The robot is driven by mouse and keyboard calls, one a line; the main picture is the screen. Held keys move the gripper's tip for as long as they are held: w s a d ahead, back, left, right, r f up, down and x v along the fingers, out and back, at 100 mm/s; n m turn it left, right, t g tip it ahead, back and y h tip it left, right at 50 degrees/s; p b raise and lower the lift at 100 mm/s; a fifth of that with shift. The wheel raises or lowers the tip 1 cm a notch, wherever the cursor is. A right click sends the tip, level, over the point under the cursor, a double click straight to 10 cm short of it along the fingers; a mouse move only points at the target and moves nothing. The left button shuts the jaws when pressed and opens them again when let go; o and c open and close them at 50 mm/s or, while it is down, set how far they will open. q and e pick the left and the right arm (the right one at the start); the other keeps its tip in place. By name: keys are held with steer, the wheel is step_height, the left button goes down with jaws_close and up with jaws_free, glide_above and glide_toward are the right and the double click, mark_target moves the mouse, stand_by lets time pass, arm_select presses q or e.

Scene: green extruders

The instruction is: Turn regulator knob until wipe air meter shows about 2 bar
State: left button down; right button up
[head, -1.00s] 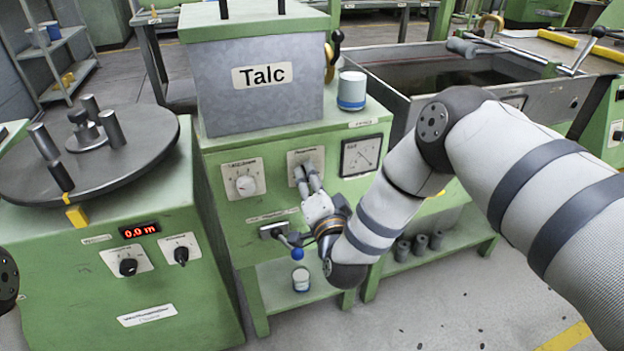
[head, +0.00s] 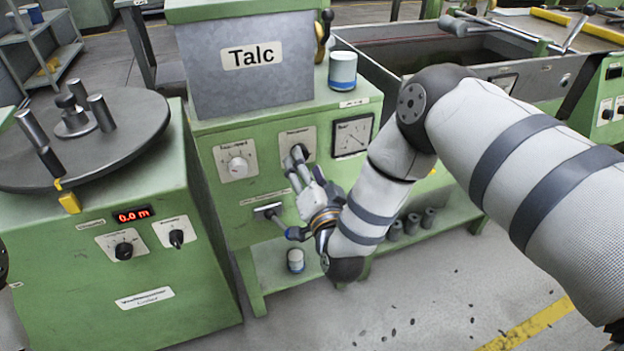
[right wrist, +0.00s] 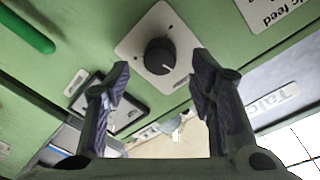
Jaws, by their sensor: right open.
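The regulator knob (right wrist: 160,56) is black and round, with a pale pointer mark, on a white plate on the green talc cabinet. In the head view its plate (head: 297,137) is partly covered by my right gripper (head: 298,165). In the right wrist view my right gripper (right wrist: 158,95) is open and empty, with the knob showing between and beyond its fingers; I cannot tell whether they touch it. The meter (head: 352,135), square and dark-framed, is right of the knob; its needle is too small to read. It shows partly behind a finger in the right wrist view (right wrist: 128,117). My left gripper is out of view.
A white dial (head: 238,167) is left of the knob. A blue-white can (head: 343,70) stands on the cabinet's top. A machine with a turntable (head: 150,125) stands at the left.

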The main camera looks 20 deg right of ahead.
steer(key=s, duration=0.9)
steer(key=shift+s+a, duration=0.15)
steer(key=shift+a, duration=0.15)
steer(key=s+f+n+g+y, duration=0.2)
steer(key=s+f+n+g, duration=0.3)
steer(key=s+f+g, duration=0.6)
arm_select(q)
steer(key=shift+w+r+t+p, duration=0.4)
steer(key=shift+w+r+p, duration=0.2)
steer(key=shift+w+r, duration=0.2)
arm_select(e)
steer(key=s+d+f+n+g, duration=0.2)
steer(key=s+g, duration=0.3)
steer(key=s, duration=0.9)
steer(key=s+d+f+n+g, duration=0.2)
steer(key=s+d+f+g, duration=0.2)
steer(key=s, duration=1.1)
steer(key=shift+g+h, duration=0.4)
steer(key=shift+d, duration=0.1)
